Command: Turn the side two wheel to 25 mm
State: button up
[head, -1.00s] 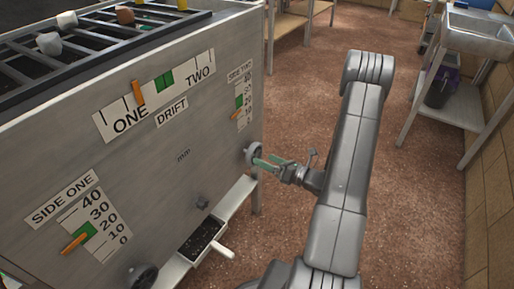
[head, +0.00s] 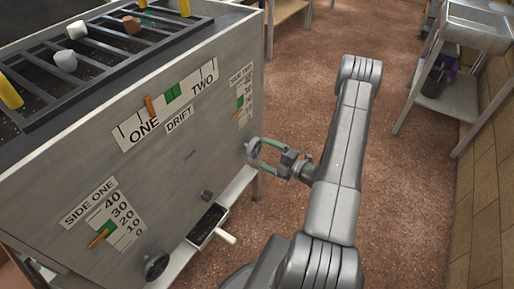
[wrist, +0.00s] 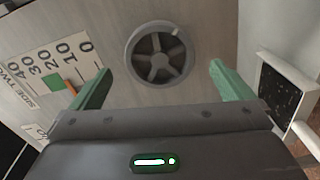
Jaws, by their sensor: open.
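The side two wheel (head: 254,150) is a grey spoked handwheel on the right part of the machine's front panel. In the wrist view the wheel (wrist: 160,54) sits ahead of my gripper, between the lines of its two fingers and apart from them. My gripper (head: 267,157) has green fingers and is open and empty; its fingertips also show in the wrist view (wrist: 160,72). The side two scale (wrist: 58,70) runs from 0 to 40, with a green band (wrist: 52,83) near 30 and an orange pointer (wrist: 72,87) beside it, nearer 20.
The side one wheel (head: 154,265) and side one scale (head: 113,222) are at the panel's lower left. A drift scale (head: 166,103) is above. A tray with a white handle (head: 208,226) juts out below. Open floor (head: 310,90) lies to the right.

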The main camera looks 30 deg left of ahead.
aim_at(257, 150)
jog(key=shift+a, duration=0.1)
dwell(0.4)
jog(key=shift+w+a+b, duration=0.2)
jog(key=shift+a+b, duration=0.1)
jog(key=shift+a, duration=1.6)
jog(key=c, duration=1)
